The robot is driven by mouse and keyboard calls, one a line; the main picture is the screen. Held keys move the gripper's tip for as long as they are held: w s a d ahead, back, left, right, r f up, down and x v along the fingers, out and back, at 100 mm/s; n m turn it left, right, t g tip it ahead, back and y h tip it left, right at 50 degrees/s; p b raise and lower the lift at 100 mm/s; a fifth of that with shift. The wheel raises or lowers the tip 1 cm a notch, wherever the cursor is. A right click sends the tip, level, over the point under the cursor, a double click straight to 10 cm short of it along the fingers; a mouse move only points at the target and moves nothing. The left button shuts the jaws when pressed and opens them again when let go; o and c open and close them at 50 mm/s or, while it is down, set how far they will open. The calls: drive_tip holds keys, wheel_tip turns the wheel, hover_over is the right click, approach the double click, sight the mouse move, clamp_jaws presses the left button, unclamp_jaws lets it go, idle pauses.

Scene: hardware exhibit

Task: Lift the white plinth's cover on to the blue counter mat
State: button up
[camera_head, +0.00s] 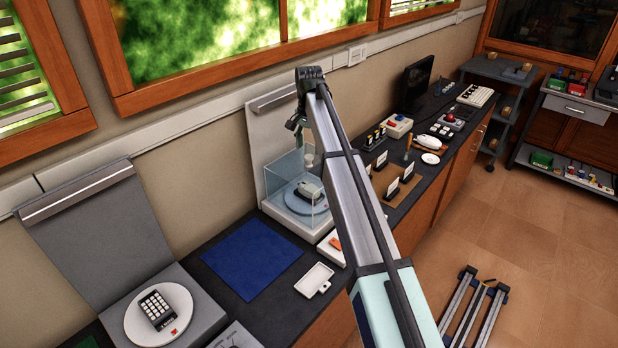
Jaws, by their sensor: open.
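The clear, box-shaped cover (282,177) stands on the white plinth (290,222) at the middle of the view. A small light knob (309,160) shows at its top. My arm hides part of the cover's right side. The blue counter mat (252,260) lies flat on the dark counter, left of and nearer than the plinth, with nothing on it.
A white tray (315,280) lies right of the mat. A round white stand with a keypad device (158,309) is at the lower left. Small card stands (392,188) and several devices fill the counter beyond the plinth. A grey back panel (270,115) rises behind the cover.

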sight(309, 156)
drive_tip(key=f, duration=0.1)
drive_tip(key=f+p, duration=0.2)
drive_tip(key=shift+s+d+f, duration=0.1)
drive_tip(key=shift+s+f, duration=0.15)
drive_tip(key=shift+f, duration=0.7)
clamp_jaws()
